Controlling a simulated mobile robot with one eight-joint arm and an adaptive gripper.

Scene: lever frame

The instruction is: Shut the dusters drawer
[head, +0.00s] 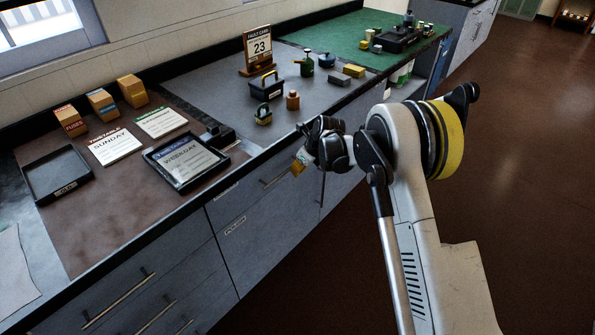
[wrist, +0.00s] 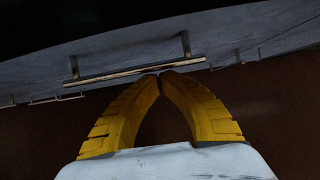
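I cannot read a dusters label on any drawer front. My gripper (head: 298,168) is in front of the grey drawer fronts below the worktop, near a drawer with a bar handle (head: 275,177). In the wrist view the yellow fingers of my gripper (wrist: 160,74) meet at their tips, with nothing visible between them. The tips are at the right part of a bar handle (wrist: 130,70) on a grey drawer front (wrist: 120,50); I cannot tell whether they touch it. My arm hides part of the fronts, and how far any drawer stands out is unclear.
Another handle (wrist: 57,99) shows at left in the wrist view. The brown floor (head: 520,140) at right is clear.

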